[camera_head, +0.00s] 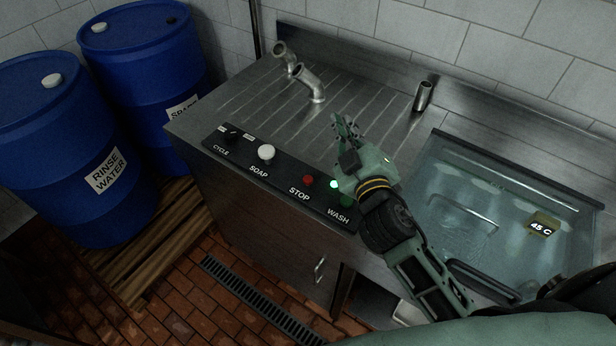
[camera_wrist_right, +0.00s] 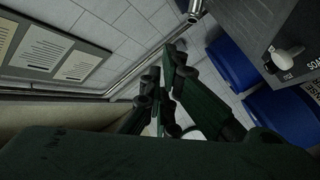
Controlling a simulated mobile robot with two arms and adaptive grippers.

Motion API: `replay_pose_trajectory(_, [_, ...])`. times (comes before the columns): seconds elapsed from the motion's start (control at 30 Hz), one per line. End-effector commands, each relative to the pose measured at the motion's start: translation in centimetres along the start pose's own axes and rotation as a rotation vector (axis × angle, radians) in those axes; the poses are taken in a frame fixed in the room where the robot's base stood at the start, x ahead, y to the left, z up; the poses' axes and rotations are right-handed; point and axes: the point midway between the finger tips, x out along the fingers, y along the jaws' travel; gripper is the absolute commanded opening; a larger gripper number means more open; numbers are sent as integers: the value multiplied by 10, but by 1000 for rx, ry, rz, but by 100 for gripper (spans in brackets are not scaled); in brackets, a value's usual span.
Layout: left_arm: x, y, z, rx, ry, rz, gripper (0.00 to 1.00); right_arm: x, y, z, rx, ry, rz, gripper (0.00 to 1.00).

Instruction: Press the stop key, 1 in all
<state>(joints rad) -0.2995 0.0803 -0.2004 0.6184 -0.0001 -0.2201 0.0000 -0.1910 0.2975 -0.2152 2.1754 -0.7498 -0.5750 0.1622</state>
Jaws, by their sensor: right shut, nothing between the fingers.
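The stop key (camera_head: 308,181) is a small red button above the label STOP on the black control strip (camera_head: 275,176) at the counter's front edge. My right gripper (camera_head: 341,122) is shut and empty. In the head view it shows over the counter, above and to the right of the stop key, apart from it as far as I can tell. Its fingers also show in the right wrist view (camera_wrist_right: 165,85), where the stop key is not seen. My left gripper is not in view.
Beside the stop key are a white soap knob (camera_head: 266,152), a black cycle knob (camera_head: 232,133) and a lit green lamp (camera_head: 334,184) near the WASH label. A water-filled sink (camera_head: 470,205) is at right. Blue barrels (camera_head: 110,150) stand left. Bent metal pipes (camera_head: 311,84) rise behind.

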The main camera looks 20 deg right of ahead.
Motion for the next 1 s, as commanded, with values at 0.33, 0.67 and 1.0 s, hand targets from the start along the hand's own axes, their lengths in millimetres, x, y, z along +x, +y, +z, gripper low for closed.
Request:
replay_pose_trajectory(0.33, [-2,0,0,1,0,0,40,16,-58,-171,-842,920,-87,0])
replay_pose_trajectory(0.67, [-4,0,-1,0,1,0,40,49,-108,-42,-1619,1026,-691,0])
replay_pose_trajectory(1.0, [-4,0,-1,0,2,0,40,58,-94,0,-1743,951,-852,0])
